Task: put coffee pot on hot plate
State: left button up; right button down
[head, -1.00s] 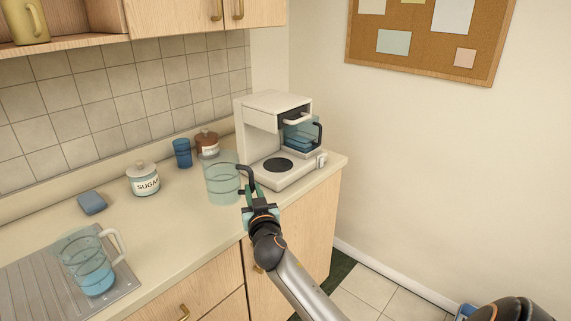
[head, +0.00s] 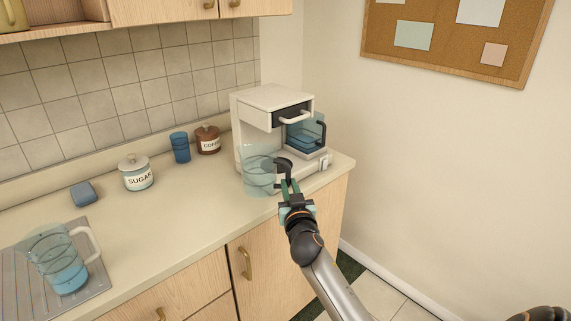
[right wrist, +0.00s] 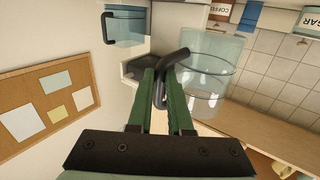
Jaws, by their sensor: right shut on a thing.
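The coffee pot (head: 258,176) is a clear, pale teal glass vessel with a dark handle. My right gripper (head: 287,190) is shut on its handle, with the pot upright. The right wrist view shows the green fingers (right wrist: 166,95) closed around the dark handle, with the glass pot (right wrist: 205,75) beside them. The white coffee maker (head: 275,103) stands at the counter's right end. The pot overlaps the front left of its base in the head view. The dark hot plate is mostly hidden behind the pot and handle. I cannot tell the pot's height above it. My left gripper is not in view.
A blue water tank (head: 304,135) is on the coffee maker's right side. A coffee jar (head: 207,140), blue cup (head: 180,147) and sugar jar (head: 136,173) stand left of it. A water pitcher (head: 62,262) stands on the drainboard. The counter's middle front (head: 175,225) is clear.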

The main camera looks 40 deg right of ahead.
aim_at(282, 167)
jog(key=i+l, duration=0.1)
jog(key=l, duration=0.3)
jog(key=i+l+u, duration=0.1)
jog(key=i+l, duration=0.4)
jog(key=l, duration=0.15)
